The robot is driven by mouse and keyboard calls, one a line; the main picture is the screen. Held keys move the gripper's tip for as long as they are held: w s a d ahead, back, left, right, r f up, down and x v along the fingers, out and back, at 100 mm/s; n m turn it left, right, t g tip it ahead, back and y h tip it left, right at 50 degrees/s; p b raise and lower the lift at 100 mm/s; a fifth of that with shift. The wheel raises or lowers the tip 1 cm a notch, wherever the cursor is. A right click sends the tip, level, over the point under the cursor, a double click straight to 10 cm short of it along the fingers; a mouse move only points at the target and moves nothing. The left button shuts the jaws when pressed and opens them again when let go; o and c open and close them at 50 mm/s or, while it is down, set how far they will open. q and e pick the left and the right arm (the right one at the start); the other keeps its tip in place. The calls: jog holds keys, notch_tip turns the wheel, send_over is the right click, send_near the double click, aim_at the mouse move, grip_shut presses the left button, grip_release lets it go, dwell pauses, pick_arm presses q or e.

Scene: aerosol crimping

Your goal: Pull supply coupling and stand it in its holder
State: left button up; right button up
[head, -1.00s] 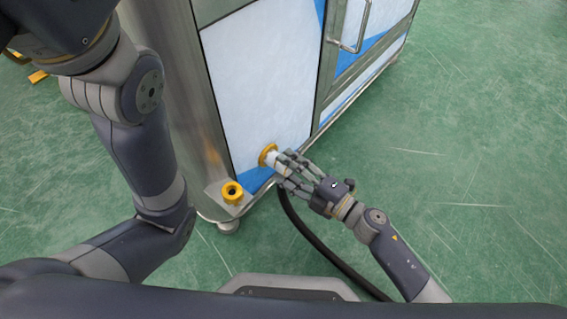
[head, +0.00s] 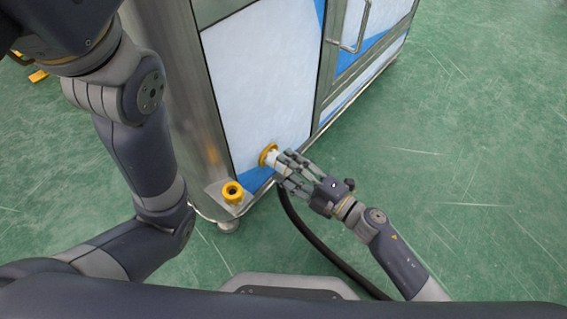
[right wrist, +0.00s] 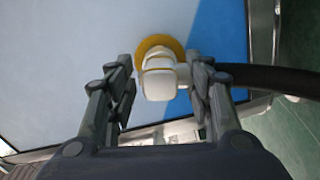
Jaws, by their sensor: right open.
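The supply coupling (head: 277,162) is a white fitting set against a yellow ring (head: 267,154) low on the machine's front panel. A black hose (head: 308,238) runs from it down to the floor. My right gripper (head: 287,166) is open around the coupling. In the right wrist view the white coupling (right wrist: 158,80) sits between the two open fingers (right wrist: 160,95), nearer the right one; contact is unclear. The yellow holder (head: 232,191), a ring with a dark hole, stands empty on a small metal bracket at the machine's lower left corner. My left gripper is out of view.
The metal machine cabinet (head: 262,80) with white and blue panels fills the upper middle. Its door handle (head: 355,30) is at the upper right. The green floor (head: 470,150) to the right is clear. A yellow object (head: 38,76) lies at the far left.

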aim_at(290, 171)
dwell(0.3)
grip_shut()
jog(key=shift+d, duration=0.1)
jog(key=shift+p+v, duration=0.5)
jog(key=shift+v, duration=2.45)
jog(key=shift+s, duration=0.15)
